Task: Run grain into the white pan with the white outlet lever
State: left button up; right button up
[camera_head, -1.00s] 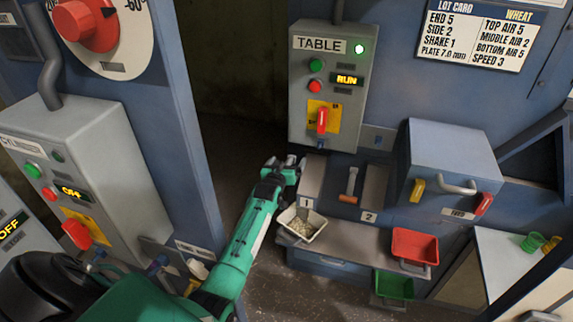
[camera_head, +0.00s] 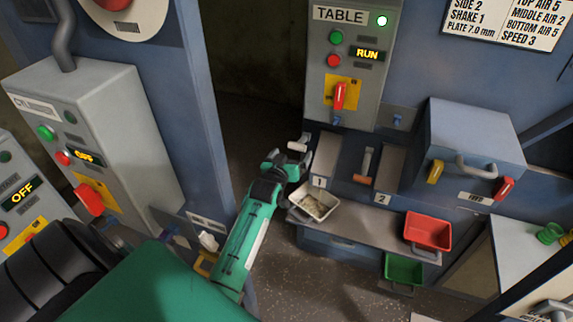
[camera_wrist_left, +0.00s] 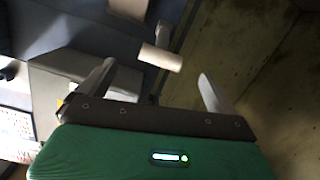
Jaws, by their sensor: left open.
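The white pan (camera_head: 315,204) sits on the shelf below the plate marked 1, with some pale grain in it. My left gripper (camera_head: 299,156) is open beside outlet 1, behind and a little left of the pan. The white outlet lever (camera_wrist_left: 161,58) shows in the left wrist view as a pale cylinder grip. It lies in the gap between the two spread fingers (camera_wrist_left: 155,85), a little beyond their tips, and they do not close on it. In the head view the lever (camera_head: 297,146) shows small at the fingertips. My right gripper is not in view.
An orange-handled lever (camera_head: 363,166) stands between outlets 1 and 2. A red pan (camera_head: 428,231) sits on the shelf's right and a green pan (camera_head: 404,268) below it. The TABLE panel (camera_head: 345,80) shows RUN. A blue-grey feed box (camera_head: 472,140) juts out at right.

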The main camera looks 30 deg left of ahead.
pick_arm(q)
jog(key=shift+b+v, duration=0.3)
jog(key=shift+v, duration=1.5)
jog(key=shift+c, duration=0.2)
